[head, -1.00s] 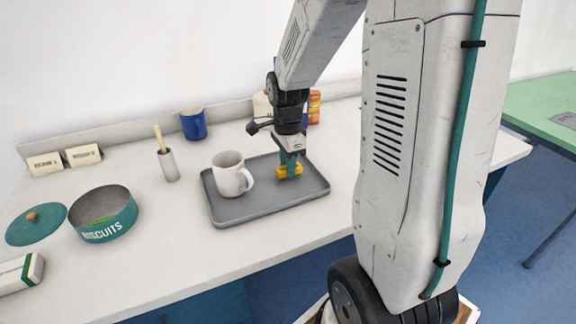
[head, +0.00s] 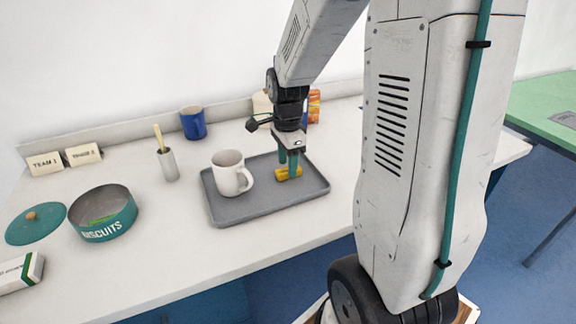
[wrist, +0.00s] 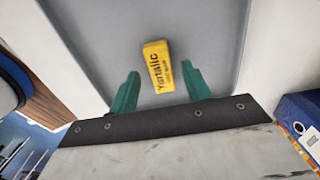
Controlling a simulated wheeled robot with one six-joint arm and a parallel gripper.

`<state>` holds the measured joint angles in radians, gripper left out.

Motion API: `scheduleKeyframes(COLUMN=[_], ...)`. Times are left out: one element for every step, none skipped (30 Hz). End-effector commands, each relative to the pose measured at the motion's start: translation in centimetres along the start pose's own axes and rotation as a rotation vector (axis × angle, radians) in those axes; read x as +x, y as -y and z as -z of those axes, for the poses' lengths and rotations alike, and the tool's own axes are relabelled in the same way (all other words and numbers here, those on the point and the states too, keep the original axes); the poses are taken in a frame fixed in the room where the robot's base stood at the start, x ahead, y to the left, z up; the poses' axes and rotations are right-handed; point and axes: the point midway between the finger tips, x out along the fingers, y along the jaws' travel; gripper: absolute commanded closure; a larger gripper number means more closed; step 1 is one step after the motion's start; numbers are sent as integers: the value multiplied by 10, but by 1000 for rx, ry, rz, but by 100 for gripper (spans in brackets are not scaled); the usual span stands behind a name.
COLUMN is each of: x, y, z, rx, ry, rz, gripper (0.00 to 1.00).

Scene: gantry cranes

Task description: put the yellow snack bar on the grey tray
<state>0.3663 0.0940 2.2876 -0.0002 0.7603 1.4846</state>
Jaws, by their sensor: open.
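The yellow snack bar (head: 283,174) lies on the right part of the grey tray (head: 262,205). In the wrist view the bar (wrist: 158,67) shows dark lettering and lies on the tray's grey surface (wrist: 105,42). My gripper (head: 288,166) is just above the bar, with its green fingers pointing down. In the wrist view the fingers (wrist: 160,85) are spread apart, with a clear gap on each side of the bar. A white mug (head: 231,174) stands on the left part of the tray.
A blue mug (head: 193,123), a grey holder (head: 168,164), a biscuit tin (head: 103,213), its lid (head: 36,223) and name cards (head: 83,154) stand on the white counter. A carton (head: 314,106) is behind my gripper.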

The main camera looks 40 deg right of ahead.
Motion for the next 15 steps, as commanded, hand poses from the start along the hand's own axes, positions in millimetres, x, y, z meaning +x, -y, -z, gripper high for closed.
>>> scheduleKeyframes(x=[-11,-17,-26,-33,-40,-49,-56,-62,-70,-75,-81,-86,-90,-94,-98], y=[1,1,1,1,1,1,1,1,1,1,1,0,0,0,0], z=[0,0,0,0,0,0,0,0,0,0,0,0,0,0,0], rx=[0,0,0,0,0,0,0,0,0,0,0,0,0,0,0], ry=[0,-1,-1,-1,-1,-1,-1,-1,0,0,0,0,0,0,0], rz=[5,6,7,7,7,7,6,6,5,6,5,4,3,3,3], gripper=[52,52,52,52,52,52,52,52,52,52,52,52,52,52,52])
